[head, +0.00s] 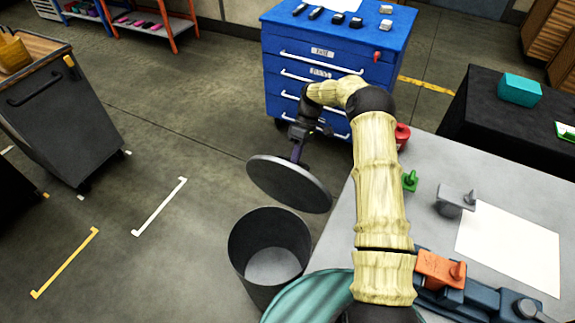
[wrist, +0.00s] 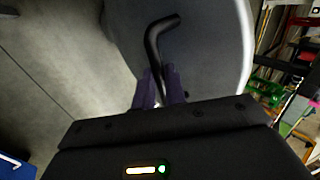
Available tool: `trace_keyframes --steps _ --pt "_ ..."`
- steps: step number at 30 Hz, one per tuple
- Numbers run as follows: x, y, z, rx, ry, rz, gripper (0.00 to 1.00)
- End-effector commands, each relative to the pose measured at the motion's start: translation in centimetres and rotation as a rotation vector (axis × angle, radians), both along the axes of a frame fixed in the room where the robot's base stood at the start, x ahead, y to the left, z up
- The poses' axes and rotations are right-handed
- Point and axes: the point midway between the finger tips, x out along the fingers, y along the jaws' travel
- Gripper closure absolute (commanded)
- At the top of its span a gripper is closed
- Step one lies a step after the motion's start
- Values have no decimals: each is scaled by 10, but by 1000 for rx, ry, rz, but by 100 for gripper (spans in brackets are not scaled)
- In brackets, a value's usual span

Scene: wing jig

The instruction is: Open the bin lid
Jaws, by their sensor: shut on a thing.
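The bin (head: 270,253) is a dark round bin on the floor beside the grey workbench, and its open top and pale inside show in the head view. The bin lid (head: 288,184) is a grey disc, raised and tilted above the bin's far side and apart from most of its rim. My gripper (head: 297,152) is above the lid. In the wrist view my gripper (wrist: 158,98) is shut on the lid's black bent handle (wrist: 160,40), with the lid's grey face (wrist: 207,55) behind it. Whether a hinge joins lid and bin cannot be seen.
A blue drawer cabinet (head: 325,62) stands behind the lid. The workbench (head: 375,215) at right carries clamps and a white sheet (head: 508,247). A dark cart (head: 62,125) stands at left. Open floor with marking lines lies left of the bin.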

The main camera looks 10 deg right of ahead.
Motion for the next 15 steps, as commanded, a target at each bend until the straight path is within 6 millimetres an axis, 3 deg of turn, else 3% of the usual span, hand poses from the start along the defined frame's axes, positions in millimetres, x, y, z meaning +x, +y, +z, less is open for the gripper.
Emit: trace_keyframes --steps 1,15 --pt "0 -4 -12 -6 8 4 100" --pt "6 -11 -12 -6 15 5 100"
